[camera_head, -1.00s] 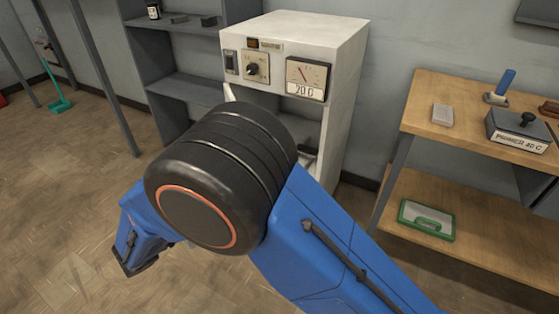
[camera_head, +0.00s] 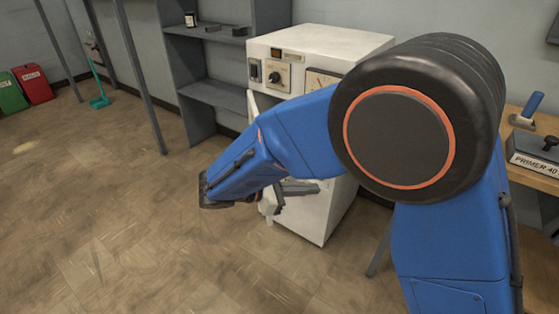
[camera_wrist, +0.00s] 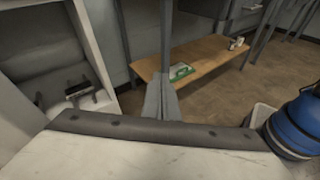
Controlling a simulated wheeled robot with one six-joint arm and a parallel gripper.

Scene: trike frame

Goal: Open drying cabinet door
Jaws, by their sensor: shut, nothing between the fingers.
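The white drying cabinet (camera_head: 328,42) stands behind my arm, with a knob and dial on its upper front. Its front is open: in the wrist view the cabinet interior (camera_wrist: 70,50) shows at the left, with small dark items inside. A pale upright edge (camera_head: 252,104) at the cabinet's left front looks like the swung-out door; my arm hides most of it. My gripper (camera_head: 314,187) is shut and empty, pointing right in front of the cabinet's lower part. Its fingers (camera_wrist: 162,98) also show in the wrist view. I cannot tell whether it touches the door.
A grey shelf unit (camera_head: 212,92) stands left of the cabinet. A wooden bench (camera_head: 521,178) is at the right; its lower shelf (camera_wrist: 205,52) shows in the wrist view. Red (camera_head: 33,84) and green (camera_head: 10,93) bins are far left.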

